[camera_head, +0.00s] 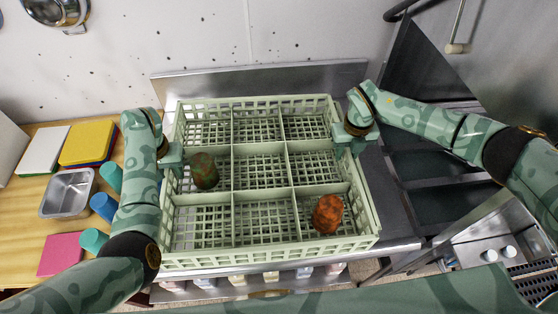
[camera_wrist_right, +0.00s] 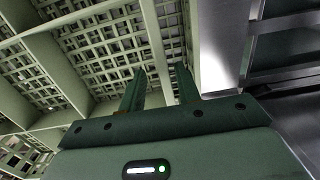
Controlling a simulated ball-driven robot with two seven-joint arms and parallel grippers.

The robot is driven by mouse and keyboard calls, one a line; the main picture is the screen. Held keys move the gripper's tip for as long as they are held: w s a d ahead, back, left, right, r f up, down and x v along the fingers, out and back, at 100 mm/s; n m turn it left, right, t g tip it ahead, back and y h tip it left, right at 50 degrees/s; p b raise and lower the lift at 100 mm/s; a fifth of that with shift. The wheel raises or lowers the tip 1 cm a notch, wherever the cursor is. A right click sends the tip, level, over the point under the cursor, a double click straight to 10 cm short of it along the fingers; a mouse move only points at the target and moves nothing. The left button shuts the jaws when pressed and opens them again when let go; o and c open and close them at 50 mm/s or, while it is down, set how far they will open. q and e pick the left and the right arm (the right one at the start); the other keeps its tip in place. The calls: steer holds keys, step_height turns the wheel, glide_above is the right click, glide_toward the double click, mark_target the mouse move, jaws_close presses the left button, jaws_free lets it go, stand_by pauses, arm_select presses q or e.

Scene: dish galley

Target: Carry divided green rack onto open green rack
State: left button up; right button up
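The divided green rack (camera_head: 260,192), a pale green crate with a gridded floor and several compartments, sits at the middle of the head view. A dark green cup (camera_head: 204,170) stands in its middle-left compartment and a rusty orange cup (camera_head: 328,213) in its front-right one. My left gripper (camera_head: 172,174) is at the left wall, fingers apart on either side of it. My right gripper (camera_head: 348,150) is at the right wall; the right wrist view shows its two fingers (camera_wrist_right: 160,90) apart, straddling the wall. I cannot make out a separate open green rack.
A steel counter (camera_head: 395,215) runs under and right of the rack, with a raised back edge behind. Dark shelving (camera_head: 420,110) and a sink (camera_head: 490,240) are at right.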

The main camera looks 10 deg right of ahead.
steer(key=shift+d, duration=0.1)
arm_select(q)
step_height(320, 180, up, 11)
steer(key=shift+s+r, duration=0.1)
steer(key=shift+r, duration=0.3)
arm_select(e)
steer(key=shift+r, duration=0.1)
step_height(320, 180, up, 7)
steer(key=shift+r, duration=0.1)
arm_select(q)
steer(key=shift+s, duration=0.1)
arm_select(e)
steer(key=shift+s, duration=0.1)
stand_by(0.4)
